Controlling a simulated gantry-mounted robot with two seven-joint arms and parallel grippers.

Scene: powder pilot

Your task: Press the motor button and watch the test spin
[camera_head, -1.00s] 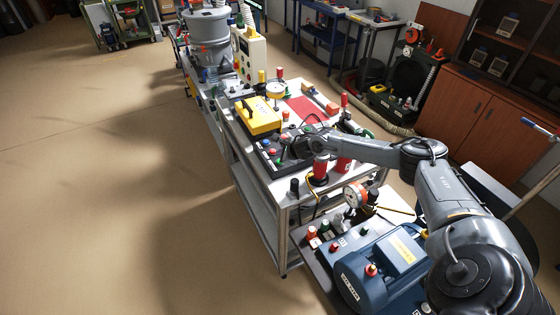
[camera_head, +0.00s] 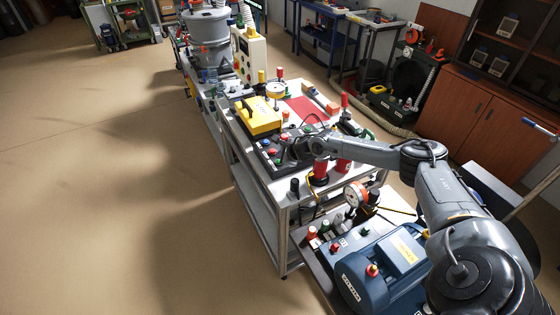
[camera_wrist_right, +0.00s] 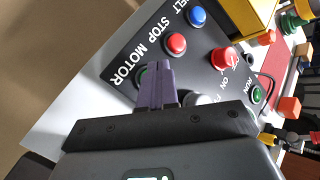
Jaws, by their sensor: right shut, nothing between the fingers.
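My right gripper (camera_wrist_right: 157,68) is shut and empty. Its fingertips overlap the button and hide part of it; I cannot tell whether they press it. In the head view my right gripper (camera_head: 285,157) is over the front part of the panel on the bench. A blue motor (camera_head: 385,265) stands on the nearer table, below my right arm. I cannot tell whether it turns. My left gripper is not in view.
A red button (camera_wrist_right: 177,44) by STOP, a blue button (camera_wrist_right: 197,16) by BELT and a red knob (camera_wrist_right: 224,58) by ON are close by. A yellow case (camera_head: 258,118) stands behind the panel. Floor at left is clear.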

